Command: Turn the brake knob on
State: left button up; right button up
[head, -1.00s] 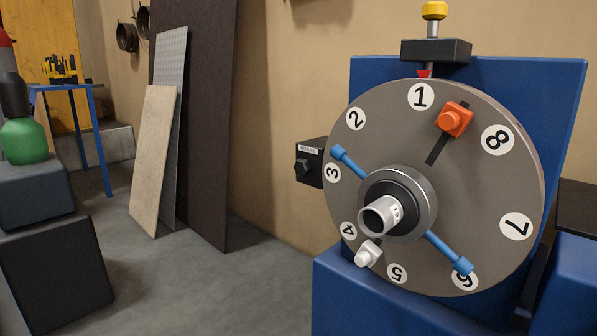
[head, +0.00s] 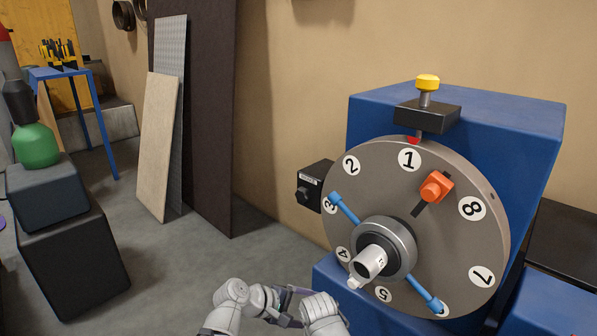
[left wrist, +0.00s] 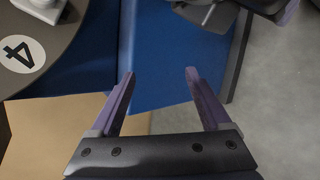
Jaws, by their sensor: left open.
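The brake knob (head: 304,194) is a small black knob on the front of a black box (head: 318,172) with a white label, at the left edge of the big grey numbered disc (head: 455,240). My left gripper is open and empty in the left wrist view (left wrist: 160,76), its purple fingers apart over blue and tan surfaces. In the head view, my arms show at the bottom centre, below and apart from the knob. The gripper parts there are small and overlapping, so the right gripper's jaws cannot be made out.
The disc carries an orange block (head: 435,188), a blue bar (head: 344,207) and a protruding hub (head: 385,248). A yellow-topped plunger (head: 427,84) stands above it. Boards (head: 158,145) lean on the wall at left. A green bottle (head: 37,146) stands on dark boxes. Floor between is clear.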

pick_arm(q)
jog(key=w+a+r+n+t+h+p, duration=0.1)
jog(key=w+r+n+t+p, duration=0.15)
jog(key=r, duration=0.45)
jog(key=w+a+r+n+t+h+p, duration=0.1)
jog(key=w+a+r+n+p, duration=0.1)
jog(key=w+r+n, duration=0.3)
jog(key=n+t+p, duration=0.4)
jog(key=n+t, duration=0.1)
jog(key=n, duration=0.2)
send_near(300, 197)
jog(key=w, duration=0.1)
jog(key=shift+h, duration=0.4)
jog(key=shift+d+f+x, duration=0.1)
jog(key=shift+x, duration=2.05)
jog(key=shift+d+f+x, duration=0.1)
jog(key=shift+f+x, duration=0.05)
jog(key=shift+x, duration=2)
pick_arm(e)
notch_tip(300, 197, up, 10)
jog(key=shift+r, duration=0.2)
pick_arm(q)
jog(key=shift+s, duration=0.2)
grip_shut()
